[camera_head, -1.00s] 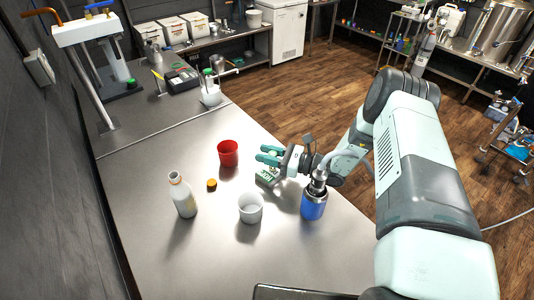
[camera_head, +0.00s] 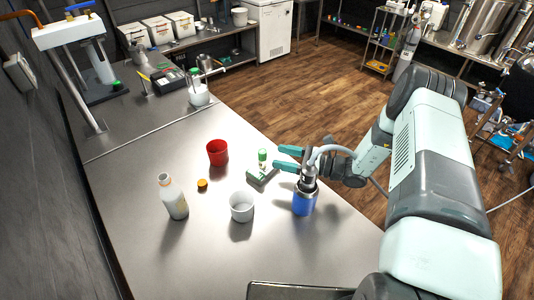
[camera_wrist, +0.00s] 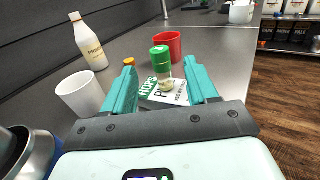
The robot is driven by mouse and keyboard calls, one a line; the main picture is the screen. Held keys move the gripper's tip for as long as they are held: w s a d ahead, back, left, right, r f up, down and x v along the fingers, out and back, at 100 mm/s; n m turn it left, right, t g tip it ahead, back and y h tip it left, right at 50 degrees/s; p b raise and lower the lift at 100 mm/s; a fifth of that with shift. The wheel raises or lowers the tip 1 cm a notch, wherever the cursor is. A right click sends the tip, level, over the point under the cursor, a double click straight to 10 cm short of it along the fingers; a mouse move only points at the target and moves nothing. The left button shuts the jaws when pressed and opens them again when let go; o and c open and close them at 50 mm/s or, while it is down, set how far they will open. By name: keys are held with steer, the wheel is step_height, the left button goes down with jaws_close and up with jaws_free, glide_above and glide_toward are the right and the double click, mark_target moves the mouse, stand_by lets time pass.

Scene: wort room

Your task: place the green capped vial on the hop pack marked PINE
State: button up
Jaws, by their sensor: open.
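The green capped vial (camera_head: 262,155) stands upright on the hop pack (camera_head: 259,177), a flat green and white pack on the steel bench. In the wrist view the vial (camera_wrist: 161,62) rises from the pack (camera_wrist: 172,96). The pack's label reads HOPS and a word starting with P; the rest is hidden behind the vial. My gripper (camera_head: 279,157) is open and empty, to the right of the vial and apart from it. In the wrist view its two fingers (camera_wrist: 160,66) point towards the vial, one on each side of the view.
A white cup (camera_head: 241,208), red cup (camera_head: 217,153), orange cap (camera_head: 202,185) and white bottle (camera_head: 173,198) stand to the left.

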steer(key=shift+s+d, duration=0.2)
steer(key=shift+d, duration=0.6)
steer(key=shift+s+d, duration=0.15)
steer(key=shift+d, duration=0.65)
steer(key=s+r+n+g+h, duration=0.2)
steer(key=s+r+n+h, duration=0.15)
steer(key=r, duration=0.45)
steer(key=s+a+r+n+g+h, duration=0.1)
steer(key=s+r+n+g+h, duration=0.1)
steer(key=r+n, duration=0.35)
steer(key=s+r+n+g+h, duration=0.2)
steer(key=s+r+n+h, duration=0.1)
steer(key=r, duration=0.6)
steer(key=s+d+r+n+t+h, duration=0.4)
steer(key=s+r, duration=0.3)
steer(key=s, duration=0.2)
steer(key=s+d+r+n+t+h, duration=0.4)
steer(key=s+r, duration=0.4)
steer(key=s, duration=0.2)
steer(key=shift+r+n+h, duration=0.2)
steer(key=shift+n+h, duration=0.1)
steer(key=shift+h, duration=0.15)
steer(key=shift+d, duration=0.1)
